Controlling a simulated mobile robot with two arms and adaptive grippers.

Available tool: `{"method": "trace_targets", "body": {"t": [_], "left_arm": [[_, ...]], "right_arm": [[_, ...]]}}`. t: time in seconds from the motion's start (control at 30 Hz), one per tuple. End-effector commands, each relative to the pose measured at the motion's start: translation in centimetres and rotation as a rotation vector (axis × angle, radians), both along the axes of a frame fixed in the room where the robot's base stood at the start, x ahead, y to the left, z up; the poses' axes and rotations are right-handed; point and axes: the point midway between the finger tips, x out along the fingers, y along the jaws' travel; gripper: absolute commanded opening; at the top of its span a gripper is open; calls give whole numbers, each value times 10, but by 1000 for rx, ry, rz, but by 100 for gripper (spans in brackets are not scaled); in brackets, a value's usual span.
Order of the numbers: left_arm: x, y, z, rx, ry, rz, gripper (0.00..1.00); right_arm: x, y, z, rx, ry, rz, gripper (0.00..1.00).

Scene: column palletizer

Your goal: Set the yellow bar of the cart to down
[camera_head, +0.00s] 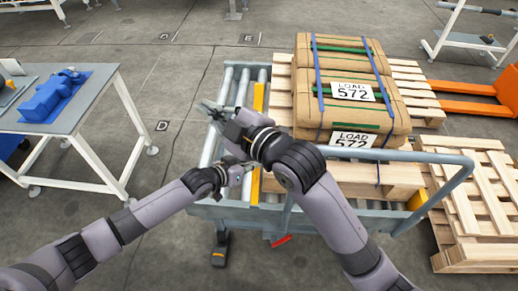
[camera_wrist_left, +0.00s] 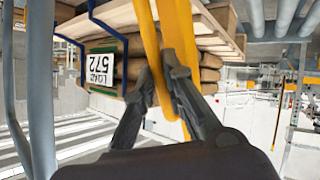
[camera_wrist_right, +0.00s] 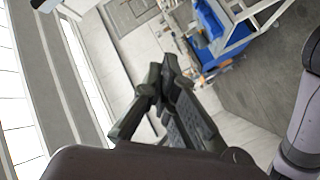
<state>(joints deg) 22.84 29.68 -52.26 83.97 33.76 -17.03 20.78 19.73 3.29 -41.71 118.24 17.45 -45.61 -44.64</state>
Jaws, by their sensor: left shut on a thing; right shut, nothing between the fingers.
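The yellow bar (camera_head: 258,97) runs along the grey roller cart (camera_head: 205,155), between its rollers and the loaded pallet; my right arm hides its middle. My left gripper (camera_head: 248,168) is at the bar's near part. In the left wrist view, the left fingers (camera_wrist_left: 160,70) are shut around the yellow bar (camera_wrist_left: 149,35), one finger on each side. A second yellow length runs beside it there. My right gripper (camera_head: 207,108) is above the cart's left rail, shut and empty. Its closed fingertips (camera_wrist_right: 162,75) also show in the right wrist view.
Strapped sacks labelled LOAD 572 (camera_head: 304,95) lie on a wooden pallet (camera_head: 280,82) on the cart. More empty pallets (camera_head: 470,215) stand at right, near an orange fork (camera_head: 475,108). A table (camera_head: 85,110) with a blue part stands at left. Floor between table and cart is clear.

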Motion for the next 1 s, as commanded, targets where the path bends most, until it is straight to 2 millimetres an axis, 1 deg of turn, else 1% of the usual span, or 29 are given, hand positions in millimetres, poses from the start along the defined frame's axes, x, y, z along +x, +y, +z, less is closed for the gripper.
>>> {"method": "trace_targets", "body": {"t": [0.03,0.07,0.1,0.17,0.2,0.23,0.3,0.4,0.53,0.63,0.73,0.87,1.0], "left_arm": [[0,0,-1,0,1,0,0],[0,0,-1,-1,2,1,0],[0,0,-1,-1,2,1,0],[0,0,-1,0,2,2,0],[0,0,-1,0,3,1,0],[0,0,-1,0,3,1,0],[0,0,-1,1,2,1,0],[0,0,-1,1,2,1,0],[0,0,-1,1,2,1,0],[0,0,-1,1,2,1,0],[-1,0,-1,1,2,1,0],[-1,0,-1,0,2,0,0],[-1,0,-1,0,2,0,0]], "right_arm": [[16,-8,-11,-65,33,-25,0],[25,-13,-21,-109,60,-36,0],[36,-21,-35,-170,101,-47,0],[49,-35,-58,-264,171,-59,0],[56,-45,-74,-325,224,-63,0],[61,-53,-85,-368,262,-64,0],[68,-71,-107,-461,352,-61,0],[71,-94,-130,-564,463,-45,0],[68,-115,-147,-650,566,-17,0],[66,-124,-153,-681,609,-4,0],[66,-125,-159,-695,628,4,0],[70,-119,-175,-697,632,5,0],[78,-108,-198,-696,633,5,0]]}}
